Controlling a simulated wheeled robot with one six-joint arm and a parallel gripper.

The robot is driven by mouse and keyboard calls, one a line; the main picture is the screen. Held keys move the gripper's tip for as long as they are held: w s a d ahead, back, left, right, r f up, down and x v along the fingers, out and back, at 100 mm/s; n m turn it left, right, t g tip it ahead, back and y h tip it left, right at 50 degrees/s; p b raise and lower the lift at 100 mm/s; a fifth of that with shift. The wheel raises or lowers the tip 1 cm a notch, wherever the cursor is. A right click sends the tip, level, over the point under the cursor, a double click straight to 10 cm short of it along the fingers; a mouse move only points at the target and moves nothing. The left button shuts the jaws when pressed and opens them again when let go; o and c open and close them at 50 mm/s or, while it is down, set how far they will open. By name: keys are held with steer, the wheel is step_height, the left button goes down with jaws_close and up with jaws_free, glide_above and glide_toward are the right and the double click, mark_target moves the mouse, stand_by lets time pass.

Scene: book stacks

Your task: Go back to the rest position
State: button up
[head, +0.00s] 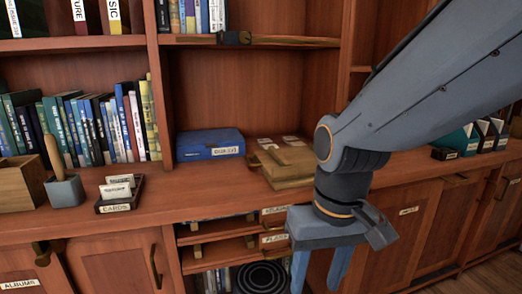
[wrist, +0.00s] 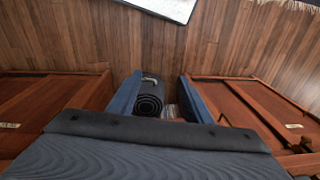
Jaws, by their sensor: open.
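My gripper (head: 321,275) hangs in front of the cabinet at the lower middle right of the head view, its fingers pointing down and apart. My blue-grey arm comes in from the upper right above it. In the wrist view the two blue fingers (wrist: 158,100) are spread. A black coiled roll (wrist: 149,104) shows between them; in the head view the roll (head: 262,277) sits in the low middle opening, left of my fingers. I see nothing gripped. The fingertips are cut off at the head view's lower edge.
A wooden counter (head: 235,192) runs across, with a blue box (head: 209,144), a brown stack (head: 285,162), a cards tray (head: 119,193) and a grey pot (head: 65,190). Open drawers (head: 218,248) jut out below. The wooden floor (wrist: 60,40) is visible in the wrist view.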

steer(key=s+d+r+m+p, duration=0.1)
steer(key=d+r+p, duration=0.7)
steer(key=p, duration=0.9)
steer(key=shift+s+d+r+m+g+h, duration=0.35)
steer(key=shift+d+m, duration=0.25)
steer(key=shift+d, duration=0.25)
